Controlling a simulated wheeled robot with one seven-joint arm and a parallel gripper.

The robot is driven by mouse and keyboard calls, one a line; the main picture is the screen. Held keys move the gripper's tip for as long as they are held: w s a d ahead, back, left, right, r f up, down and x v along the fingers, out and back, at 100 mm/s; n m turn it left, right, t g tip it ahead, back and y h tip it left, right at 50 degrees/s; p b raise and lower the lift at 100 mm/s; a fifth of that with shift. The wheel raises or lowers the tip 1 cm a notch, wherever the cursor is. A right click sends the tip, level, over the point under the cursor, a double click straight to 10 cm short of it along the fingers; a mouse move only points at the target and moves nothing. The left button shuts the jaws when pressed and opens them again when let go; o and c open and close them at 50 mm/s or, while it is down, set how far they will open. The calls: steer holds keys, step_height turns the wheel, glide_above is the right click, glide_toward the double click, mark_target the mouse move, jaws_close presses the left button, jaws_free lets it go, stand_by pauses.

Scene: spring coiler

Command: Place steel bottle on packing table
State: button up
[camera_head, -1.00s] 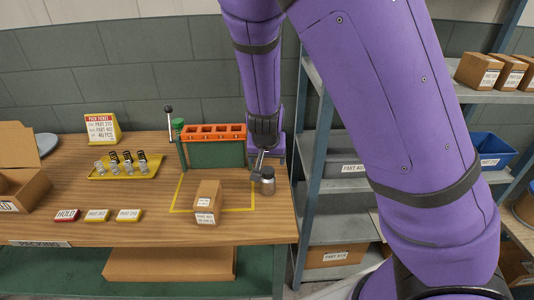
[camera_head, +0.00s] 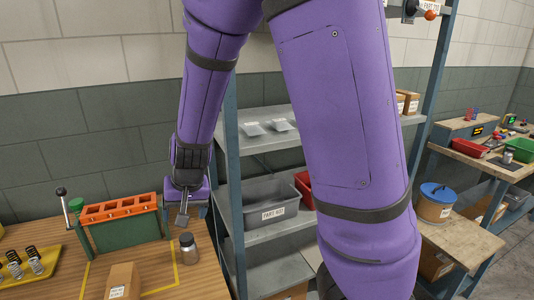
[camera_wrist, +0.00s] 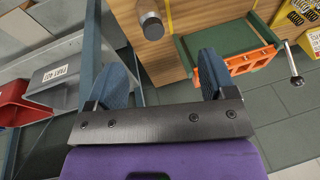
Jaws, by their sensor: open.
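The steel bottle (camera_head: 188,248) stands upright on the wooden packing table (camera_head: 220,286), near its right end beside a yellow taped outline. It also shows in the wrist view (camera_wrist: 152,26), apart from my fingers and beyond them. My gripper (camera_head: 182,220) hangs above and just behind the bottle in the head view, not touching it. In the wrist view my gripper (camera_wrist: 165,75) has its two blue-grey fingers spread wide with nothing between them.
A green rack with an orange top (camera_head: 118,212) stands left of my gripper. A cardboard box (camera_head: 122,281) sits at the front of the table. A metal shelf (camera_head: 262,146) with a grey bin (camera_head: 270,201) stands close on the right. A yellow tray of springs (camera_head: 30,268) lies far left.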

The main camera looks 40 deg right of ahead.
steer(key=s+d+r+n+t, duration=0.1)
steer(key=s+d+r, duration=0.3)
steer(key=s+r, duration=0.6)
steer(key=s+d+r+n+t+h, duration=0.1)
steer(key=s+d+r+n, duration=0.2)
steer(key=s+r, duration=0.7)
steer(key=shift+s+d+r, duration=0.25)
steer(key=shift+s+d, duration=0.3)
steer(key=shift+s, duration=0.25)
